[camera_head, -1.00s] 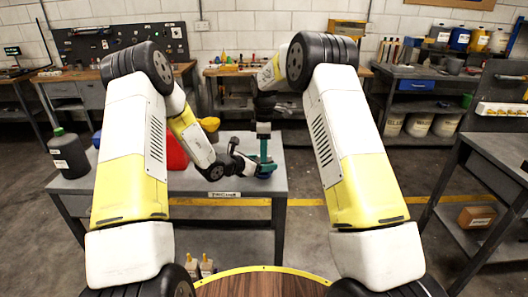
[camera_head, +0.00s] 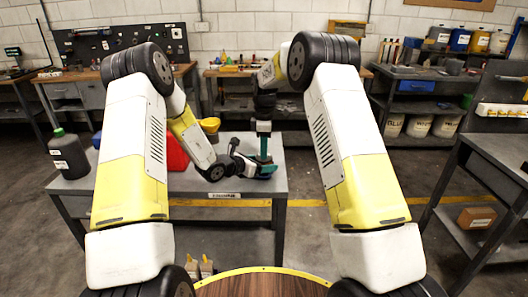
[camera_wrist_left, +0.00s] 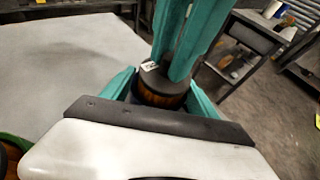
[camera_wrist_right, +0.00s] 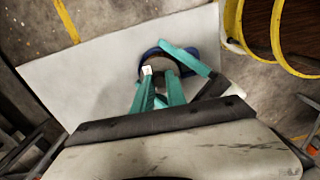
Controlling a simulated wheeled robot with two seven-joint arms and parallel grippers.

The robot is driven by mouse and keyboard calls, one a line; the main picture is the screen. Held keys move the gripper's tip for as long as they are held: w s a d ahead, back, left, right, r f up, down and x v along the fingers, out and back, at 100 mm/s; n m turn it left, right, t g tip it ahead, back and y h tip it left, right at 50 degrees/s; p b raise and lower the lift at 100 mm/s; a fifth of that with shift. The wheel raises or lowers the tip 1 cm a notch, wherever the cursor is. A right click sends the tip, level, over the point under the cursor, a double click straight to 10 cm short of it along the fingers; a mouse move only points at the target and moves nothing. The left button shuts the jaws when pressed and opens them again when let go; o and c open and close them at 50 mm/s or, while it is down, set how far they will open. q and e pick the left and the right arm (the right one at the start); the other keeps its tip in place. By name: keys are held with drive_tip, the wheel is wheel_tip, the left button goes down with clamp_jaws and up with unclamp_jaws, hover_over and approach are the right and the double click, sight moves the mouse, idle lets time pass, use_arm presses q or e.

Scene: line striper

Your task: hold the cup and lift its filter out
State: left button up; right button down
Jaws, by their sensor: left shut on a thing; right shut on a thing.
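The filter, with a dark collar (camera_wrist_left: 160,84) and an orange-brown side, shows in the left wrist view beneath my right gripper's teal fingers. My right gripper (camera_head: 264,160) points straight down from above and is shut on it. A small white tag sits at the fingertips. A blue cup rim (camera_wrist_right: 146,62) shows around the dark top in the right wrist view. My left gripper (camera_head: 262,172) comes in from the left, low over the table, and is shut on the cup. Its fingers hide much of the cup. How much of the filter sits inside the cup I cannot tell.
The grey table (camera_head: 215,184) carries a dark bottle (camera_head: 68,155) at its left end, and a red object (camera_head: 177,152) and yellow item (camera_head: 209,125) behind my left arm. Bare tabletop lies in front of the grippers. Another table (camera_head: 500,150) stands to the right.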

use_arm(q)
drive_tip(key=shift+f, duration=0.15)
use_arm(e)
drive_tip(key=shift+r, duration=0.35)
drive_tip(key=shift+r, duration=2.25)
use_arm(q)
drive_tip(key=o, duration=1.4)
drive_tip(key=shift+o, duration=0.3)
